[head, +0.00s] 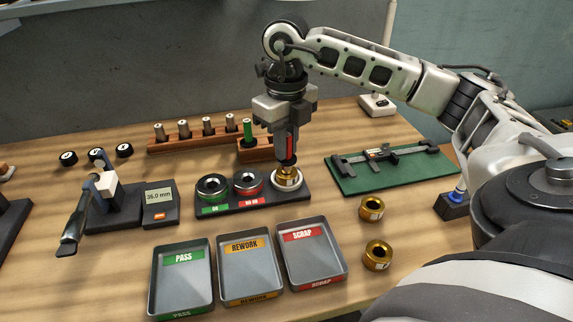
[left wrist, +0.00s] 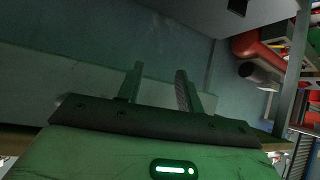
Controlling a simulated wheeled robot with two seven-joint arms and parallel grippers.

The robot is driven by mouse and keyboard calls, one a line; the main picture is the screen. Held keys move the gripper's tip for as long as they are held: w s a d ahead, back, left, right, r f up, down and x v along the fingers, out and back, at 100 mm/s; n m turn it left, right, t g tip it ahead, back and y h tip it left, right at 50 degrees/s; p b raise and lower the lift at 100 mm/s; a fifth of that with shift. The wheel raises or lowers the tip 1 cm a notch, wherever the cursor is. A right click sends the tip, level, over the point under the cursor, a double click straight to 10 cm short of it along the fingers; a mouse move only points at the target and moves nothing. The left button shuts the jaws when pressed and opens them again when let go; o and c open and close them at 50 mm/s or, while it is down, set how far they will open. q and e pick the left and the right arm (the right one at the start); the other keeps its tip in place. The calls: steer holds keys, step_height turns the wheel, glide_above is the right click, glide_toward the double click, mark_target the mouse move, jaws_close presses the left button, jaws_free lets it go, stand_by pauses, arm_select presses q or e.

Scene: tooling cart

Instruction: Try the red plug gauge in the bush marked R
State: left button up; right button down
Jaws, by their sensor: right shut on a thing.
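My right gripper (head: 288,130) is shut on the red plug gauge (head: 290,148) and holds it upright, pointing down. The gauge's dark lower end is at the top of a brass bush (head: 287,178); I cannot tell whether it is inside the bore. That bush sits in the pale seat at the right end of a dark fixture (head: 215,207). Its small white label is too small to read. Two more brass bushes (head: 371,209) (head: 377,256) stand on the bench at right, their marks unreadable. My left gripper (left wrist: 159,72) shows in the left wrist view with fingers apart and nothing between them.
Green and red ring gauges (head: 212,186) (head: 248,182) sit on the fixture. A green plug gauge (head: 248,131) stands behind in a wooden block. PASS (head: 181,285), REWORK (head: 250,272) and SCRAP (head: 311,260) trays lie in front, empty. A caliper (head: 385,154) lies on a green mat at right.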

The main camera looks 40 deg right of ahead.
steer(key=shift+f, duration=0.25)
stand_by(0.4)
steer(key=shift+s+a+f, duration=0.1)
steer(key=shift+f, duration=0.05)
stand_by(0.9)
steer(key=shift+r+p, duration=0.35)
steer(key=shift+r, duration=0.4)
steer(key=shift+f, duration=0.25)
stand_by(0.8)
steer(key=shift+f+b, duration=0.3)
steer(key=shift+b, duration=0.1)
stand_by(0.8)
steer(key=shift+f, duration=0.2)
stand_by(1.2)
steer(key=shift+r, duration=0.35)
steer(key=shift+r+p, duration=0.45)
steer(key=shift+p, duration=0.05)
steer(key=shift+r+p, duration=0.45)
steer(key=shift+r, duration=0.1)
